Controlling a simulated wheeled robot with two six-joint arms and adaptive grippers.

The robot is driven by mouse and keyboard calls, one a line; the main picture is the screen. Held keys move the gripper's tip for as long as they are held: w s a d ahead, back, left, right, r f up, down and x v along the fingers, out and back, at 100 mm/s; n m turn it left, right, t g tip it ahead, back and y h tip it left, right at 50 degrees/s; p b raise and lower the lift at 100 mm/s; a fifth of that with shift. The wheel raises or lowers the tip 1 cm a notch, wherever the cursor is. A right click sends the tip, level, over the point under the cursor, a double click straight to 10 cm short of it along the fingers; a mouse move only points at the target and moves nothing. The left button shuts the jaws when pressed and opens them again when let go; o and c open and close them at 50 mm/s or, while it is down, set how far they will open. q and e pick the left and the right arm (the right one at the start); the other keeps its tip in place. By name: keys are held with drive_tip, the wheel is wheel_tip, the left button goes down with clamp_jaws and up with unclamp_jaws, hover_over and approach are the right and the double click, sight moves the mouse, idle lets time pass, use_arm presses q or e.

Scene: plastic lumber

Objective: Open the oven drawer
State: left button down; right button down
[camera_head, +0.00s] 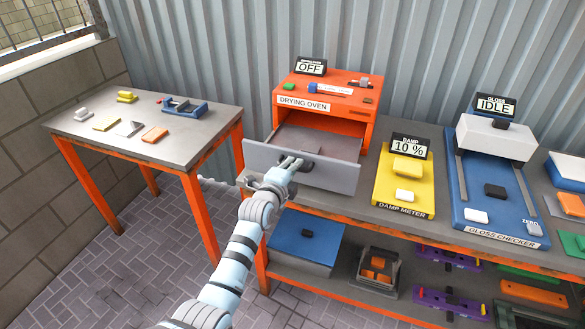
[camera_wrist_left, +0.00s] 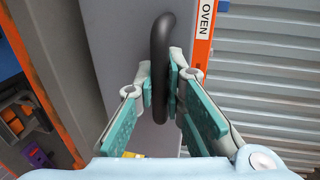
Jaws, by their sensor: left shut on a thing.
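The orange drying oven (camera_head: 353,107) stands on the grey bench, with a sign reading OFF on top. Its grey drawer (camera_head: 335,176) is pulled out toward me, and the bare tray floor shows behind the front panel. My left gripper (camera_head: 291,164) is at the drawer front, its fingers closed around the handle. In the left wrist view the black handle (camera_wrist_left: 160,50) runs between the teal-padded fingers of the left gripper (camera_wrist_left: 172,85), and the drawer front (camera_wrist_left: 115,40) lies behind it. My right gripper is not in view.
A yellow damp meter (camera_head: 385,205) and a blue gloss checker (camera_head: 465,205) stand right of the oven. A side table (camera_head: 95,135) at left holds small blocks and a blue vise. A blue box (camera_head: 300,250) sits on the shelf below. Floor between the tables is clear.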

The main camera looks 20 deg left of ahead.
use_arm(q)
drive_tip(key=c, duration=1.7)
unclamp_jaws()
drive_tip(key=shift+o, duration=0.2)
drive_tip(key=shift+s, duration=0.25)
drive_tip(key=v, duration=1.1)
drive_tip(key=shift+s, duration=0.25)
drive_tip(key=shift+r, duration=0.1)
